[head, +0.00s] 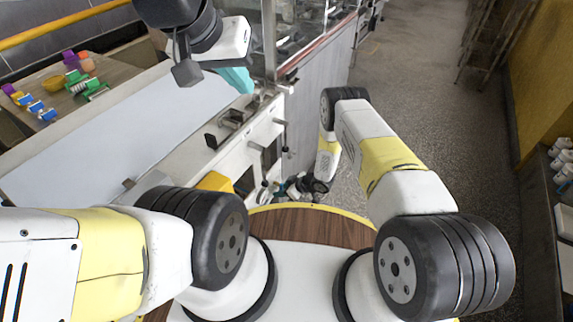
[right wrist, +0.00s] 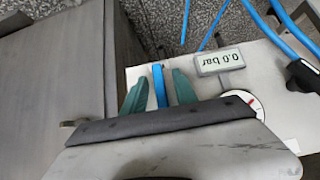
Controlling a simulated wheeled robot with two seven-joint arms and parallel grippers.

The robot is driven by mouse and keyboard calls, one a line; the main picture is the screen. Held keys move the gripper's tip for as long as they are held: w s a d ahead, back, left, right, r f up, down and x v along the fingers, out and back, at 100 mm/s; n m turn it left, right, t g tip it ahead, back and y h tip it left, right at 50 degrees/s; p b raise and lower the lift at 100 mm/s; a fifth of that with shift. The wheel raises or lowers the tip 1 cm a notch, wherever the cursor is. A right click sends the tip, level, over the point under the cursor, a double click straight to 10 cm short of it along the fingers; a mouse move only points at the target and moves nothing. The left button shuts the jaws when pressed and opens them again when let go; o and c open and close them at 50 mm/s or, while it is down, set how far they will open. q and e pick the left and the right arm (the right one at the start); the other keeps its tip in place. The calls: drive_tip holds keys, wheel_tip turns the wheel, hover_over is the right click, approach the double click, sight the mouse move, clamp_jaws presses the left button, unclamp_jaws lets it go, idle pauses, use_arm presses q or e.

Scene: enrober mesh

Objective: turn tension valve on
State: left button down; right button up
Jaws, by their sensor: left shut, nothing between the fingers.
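In the right wrist view, a narrow blue bar (right wrist: 160,85), which looks like the valve's handle, stands between the two teal fingers of my right gripper (right wrist: 159,92). The fingers are apart, with gaps showing on both sides of the bar. Its base is hidden behind the dark gripper body. In the head view my right gripper (head: 283,188) is low beside the machine's front, small and partly hidden. My left gripper (head: 238,79) is shut and empty, above the machine's near edge.
A display reading 0.0 bar (right wrist: 218,60), upside down, sits above a round dial (right wrist: 243,100) on a light panel. Blue hoses (right wrist: 285,35) and a black fitting (right wrist: 302,75) lie right. The white machine (head: 230,150) carries a long pale surface (head: 90,140); floor (head: 420,60) is clear to the right.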

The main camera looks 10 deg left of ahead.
clamp_jaws()
idle(0.3)
drive_tip(key=t, duration=0.1)
drive_tip(key=n+t+h, duration=0.1)
drive_tip(key=shift+w+d+n+t, duration=0.15)
drive_tip(key=shift+w+n+t, duration=0.15)
drive_tip(key=shift+w+t, duration=0.1)
drive_tip(key=r+n+t, duration=0.1)
drive_tip(key=n+t, duration=0.1)
drive_tip(key=t, duration=0.1)
drive_tip(key=w+r+n+t, duration=0.1)
drive_tip(key=n+t, duration=0.1)
drive_tip(key=t, duration=0.1)
drive_tip(key=r+n+t, duration=0.1)
drive_tip(key=n+t, duration=0.2)
drive_tip(key=t, duration=0.1)
drive_tip(key=shift+w+d, duration=0.4)
drive_tip(key=shift+t, duration=0.3)
